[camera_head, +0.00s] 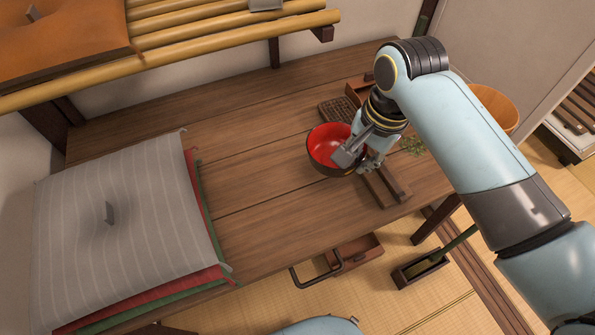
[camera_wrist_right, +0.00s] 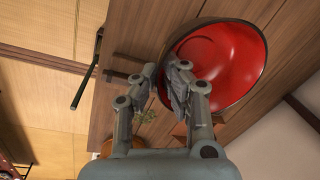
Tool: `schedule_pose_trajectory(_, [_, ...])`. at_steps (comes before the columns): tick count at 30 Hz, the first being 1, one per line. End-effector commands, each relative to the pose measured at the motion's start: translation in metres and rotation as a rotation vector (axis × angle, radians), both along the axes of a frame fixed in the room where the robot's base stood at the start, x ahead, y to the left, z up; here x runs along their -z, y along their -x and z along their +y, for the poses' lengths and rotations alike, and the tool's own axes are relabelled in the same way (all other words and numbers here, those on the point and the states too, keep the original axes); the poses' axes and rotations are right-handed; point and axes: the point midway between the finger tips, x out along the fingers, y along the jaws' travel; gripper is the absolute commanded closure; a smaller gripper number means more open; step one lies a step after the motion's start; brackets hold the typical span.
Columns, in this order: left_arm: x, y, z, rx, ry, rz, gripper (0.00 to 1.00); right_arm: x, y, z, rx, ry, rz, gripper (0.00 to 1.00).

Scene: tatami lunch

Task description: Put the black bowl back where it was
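The black bowl (camera_head: 324,165) has a red inside and is over the right half of the wooden table (camera_head: 262,165), opening upward. My right gripper (camera_head: 350,157) is at the bowl's near right rim. In the right wrist view the two fingers (camera_wrist_right: 166,78) straddle the rim of the bowl (camera_wrist_right: 228,65), one inside and one outside, close together and shut on it. I cannot tell whether the bowl's base touches the table. My left gripper is not in view.
A green sprig (camera_head: 413,146) and a wooden tub (camera_head: 493,108) are to the right. The table's middle is clear.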

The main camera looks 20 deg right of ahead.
Motion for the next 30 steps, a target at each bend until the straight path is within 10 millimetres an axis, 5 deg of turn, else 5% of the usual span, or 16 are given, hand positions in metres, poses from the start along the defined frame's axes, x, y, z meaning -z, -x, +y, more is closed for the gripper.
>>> schedule_pose_trajectory(5, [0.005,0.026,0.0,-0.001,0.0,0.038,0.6,0.027,-0.03,0.038,-0.003,-0.005,0.0,1.0])
schedule_pose_trajectory(12, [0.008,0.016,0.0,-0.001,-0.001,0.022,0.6,0.051,-0.054,0.066,-0.001,0.0,-0.001,1.0])
schedule_pose_trajectory(18, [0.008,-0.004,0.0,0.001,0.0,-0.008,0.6,0.07,-0.056,0.068,-0.002,0.002,0.003,1.0])
schedule_pose_trajectory(24, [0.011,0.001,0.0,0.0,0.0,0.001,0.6,0.093,-0.056,0.068,-0.001,0.001,-0.001,1.0])
schedule_pose_trajectory(30, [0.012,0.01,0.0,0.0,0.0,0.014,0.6,0.093,-0.056,0.068,-0.001,0.001,-0.001,1.0])
